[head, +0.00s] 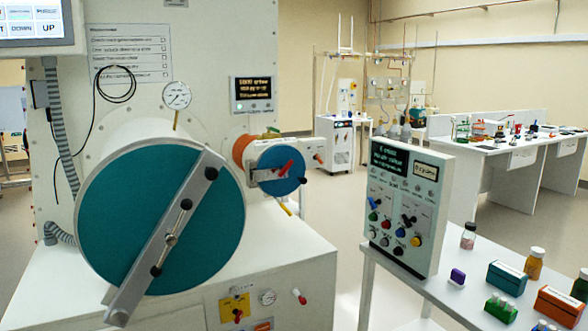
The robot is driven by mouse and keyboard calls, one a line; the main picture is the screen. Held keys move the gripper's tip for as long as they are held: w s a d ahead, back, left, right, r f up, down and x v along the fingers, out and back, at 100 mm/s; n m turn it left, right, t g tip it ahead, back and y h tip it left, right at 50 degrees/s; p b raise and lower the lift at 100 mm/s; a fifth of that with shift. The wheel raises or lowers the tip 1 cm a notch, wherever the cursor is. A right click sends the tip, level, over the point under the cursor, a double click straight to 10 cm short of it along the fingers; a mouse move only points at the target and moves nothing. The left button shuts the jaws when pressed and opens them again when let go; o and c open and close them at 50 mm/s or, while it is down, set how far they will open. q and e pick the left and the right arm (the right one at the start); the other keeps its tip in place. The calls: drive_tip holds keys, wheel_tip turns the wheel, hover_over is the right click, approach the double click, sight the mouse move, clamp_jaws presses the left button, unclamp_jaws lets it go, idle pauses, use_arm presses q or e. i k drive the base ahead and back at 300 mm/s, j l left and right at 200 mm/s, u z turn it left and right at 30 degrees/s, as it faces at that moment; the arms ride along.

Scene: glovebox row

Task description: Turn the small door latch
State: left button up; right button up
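The small door (268,182) is a blue round disc on the end of a short horizontal cylinder with an orange band, right of the large door. A red lever (285,168), which looks like its latch, lies on the disc's face, tilted up to the right. A grey arm with a red tip (319,158) sticks out to the right of the small door. The door looks closed against its cylinder. Neither of my grippers shows in the head view, so nothing is seen touching the latch.
A large teal round door (120,205) with a diagonal grey bar (165,240) fills the left. A control panel (405,205) stands on a white table with bottles and boxes at the right. Floor shows between the cabinet and that table.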

sight(283, 169)
drive_tip(key=i+l+u, duration=0.1)
drive_tip(key=u, duration=0.65)
drive_tip(key=i+l+u, duration=0.15)
drive_tip(key=l, duration=0.2)
drive_tip(key=i+l+u, duration=0.15)
drive_tip(key=l, duration=0.25)
drive_tip(key=i+l+u, duration=0.15)
drive_tip(key=l, duration=0.25)
drive_tip(key=i+l+u, duration=0.15)
drive_tip(key=l, duration=0.25)
drive_tip(key=i+l+u, duration=0.15)
drive_tip(key=l, duration=0.3)
drive_tip(key=i+l, duration=0.1)
drive_tip(key=l, duration=0.45)
drive_tip(key=i, duration=0.05)
